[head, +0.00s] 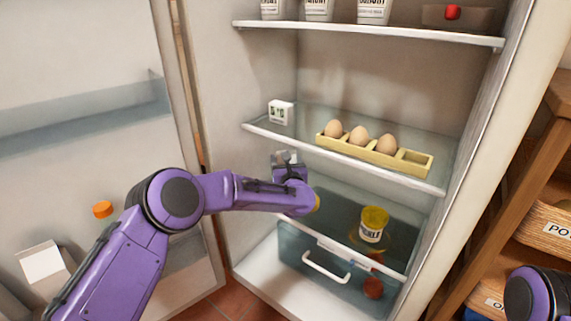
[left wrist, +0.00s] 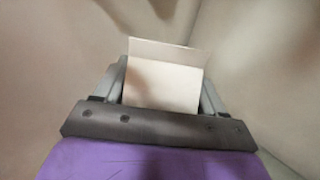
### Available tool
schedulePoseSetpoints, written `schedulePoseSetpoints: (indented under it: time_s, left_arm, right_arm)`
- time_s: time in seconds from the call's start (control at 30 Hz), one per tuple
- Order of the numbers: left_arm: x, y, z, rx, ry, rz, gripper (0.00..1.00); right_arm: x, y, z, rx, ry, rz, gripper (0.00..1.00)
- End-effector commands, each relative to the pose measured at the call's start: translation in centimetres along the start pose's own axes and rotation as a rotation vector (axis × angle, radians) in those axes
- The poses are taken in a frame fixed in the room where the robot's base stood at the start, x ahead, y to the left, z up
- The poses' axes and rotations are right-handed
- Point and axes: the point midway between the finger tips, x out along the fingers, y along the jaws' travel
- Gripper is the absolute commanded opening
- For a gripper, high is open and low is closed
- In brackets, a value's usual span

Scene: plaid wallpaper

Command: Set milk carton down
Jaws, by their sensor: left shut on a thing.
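My left gripper (head: 287,160) is inside the open fridge, at the left, just below the middle glass shelf. In the left wrist view its two fingers (left wrist: 163,85) are shut on a pale, plain-sided carton (left wrist: 162,88), taken to be the milk carton. In the head view the carton is mostly hidden by the gripper and the shelf edge, so I cannot tell whether it touches the lower shelf (head: 345,243). My right gripper is not in view; only a bit of my right arm shows at the lower right corner.
The middle shelf (head: 305,146) holds a small white printed box (head: 281,111) and a yellow egg tray (head: 426,165) with eggs. A yellow-lidded jar (head: 374,224) stands on the lower shelf, above a drawer (head: 327,265). A white carton (head: 43,262) and an orange cap (head: 102,209) show at the door.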

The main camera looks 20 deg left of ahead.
Motion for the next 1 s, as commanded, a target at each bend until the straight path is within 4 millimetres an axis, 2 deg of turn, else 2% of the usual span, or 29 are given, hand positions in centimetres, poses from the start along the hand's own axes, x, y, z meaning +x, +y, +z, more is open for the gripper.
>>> schedulePoseSetpoints:
  time_s: [0.17,0.2,0.27,0.63,0.77,1.0]
  left_arm:
    - [0.0,0.0,-0.2,-0.001,-0.002,0.001,0.0]
    - [0.0,0.0,-0.2,0.0,0.0,0.0,0.8]
    - [0.0,0.1,-0.2,0.0,0.0,0.0,0.95]
    - [-0.5,0.0,0.2,0.001,0.001,-0.001,0.95]
    - [-3.2,0.0,0.5,0.002,0.002,-0.003,0.95]
    - [-9.3,0.0,0.4,0.002,0.001,-0.003,0.95]
  right_arm:
    - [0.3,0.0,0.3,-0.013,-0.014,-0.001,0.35]
    - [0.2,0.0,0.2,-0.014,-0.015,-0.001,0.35]
    - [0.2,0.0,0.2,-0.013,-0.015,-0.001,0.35]
    - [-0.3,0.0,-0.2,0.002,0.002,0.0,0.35]
    - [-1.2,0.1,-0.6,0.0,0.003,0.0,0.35]
    - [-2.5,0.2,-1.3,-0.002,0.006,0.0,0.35]
